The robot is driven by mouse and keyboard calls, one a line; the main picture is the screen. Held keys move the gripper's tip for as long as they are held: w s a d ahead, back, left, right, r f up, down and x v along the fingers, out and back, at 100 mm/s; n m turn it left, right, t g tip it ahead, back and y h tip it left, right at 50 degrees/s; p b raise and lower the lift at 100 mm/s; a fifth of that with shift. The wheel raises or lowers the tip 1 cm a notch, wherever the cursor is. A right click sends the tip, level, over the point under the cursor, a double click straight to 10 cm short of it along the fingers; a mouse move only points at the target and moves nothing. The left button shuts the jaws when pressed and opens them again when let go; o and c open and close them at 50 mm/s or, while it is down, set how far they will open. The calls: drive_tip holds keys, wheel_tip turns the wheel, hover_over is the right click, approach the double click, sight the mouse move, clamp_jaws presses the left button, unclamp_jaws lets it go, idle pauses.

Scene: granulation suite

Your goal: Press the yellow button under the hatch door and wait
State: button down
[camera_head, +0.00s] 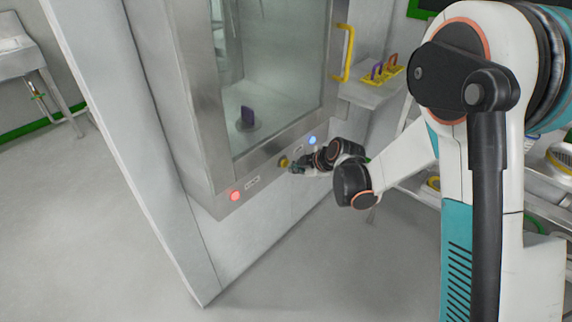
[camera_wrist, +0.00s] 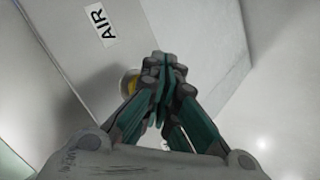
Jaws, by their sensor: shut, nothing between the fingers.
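The yellow button (camera_head: 284,162) sits on the panel strip below the glazed hatch door (camera_head: 268,75), between a red lit button and a blue lit button. My gripper (camera_head: 293,167) is shut and empty, with its tips at the yellow button from the right. In the wrist view my shut fingertips (camera_wrist: 162,62) partly cover the yellow button (camera_wrist: 131,84), which shows just left of them. I cannot tell whether the tips touch it. The hatch door looks closed, with a yellow handle (camera_head: 346,54) on its right side.
The red button (camera_head: 235,196) is to the left and the blue button (camera_head: 312,140) to the right. An "AIR" label (camera_wrist: 103,25) is near the yellow button. A shelf with a yellow rack (camera_head: 382,76) is right of the door. Floor is clear at left.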

drive_tip(key=shift+s+d, duration=0.15)
drive_tip(key=s+d, duration=0.1)
drive_tip(key=d, duration=0.1)
drive_tip(key=s+d, duration=0.1)
drive_tip(key=s, duration=0.1)
drive_tip(key=shift+d, duration=0.4)
idle(0.3)
drive_tip(key=shift+r, duration=0.1)
idle(0.4)
drive_tip(key=s+d+r+m+h, duration=0.1)
drive_tip(key=s+d+r+m, duration=0.35)
drive_tip(key=s+r, duration=0.2)
drive_tip(key=s+d+r+m+h, duration=0.2)
drive_tip(key=s+d+r+m, duration=0.25)
drive_tip(key=r, duration=0.35)
drive_tip(key=s+d+r+m+h, duration=0.1)
drive_tip(key=s+d+m, duration=0.3)
drive_tip(key=s, duration=0.5)
drive_tip(key=s+d+r+m+h, duration=0.1)
drive_tip(key=s+d+r+m, duration=0.1)
drive_tip(key=s+d+m, duration=0.2)
drive_tip(key=s+m, duration=0.3)
drive_tip(key=s, duration=0.3)
drive_tip(key=shift+s+r+h, duration=0.2)
drive_tip(key=shift+r+h, duration=0.1)
drive_tip(key=shift+h, duration=0.1)
drive_tip(key=shift+d, duration=0.1)
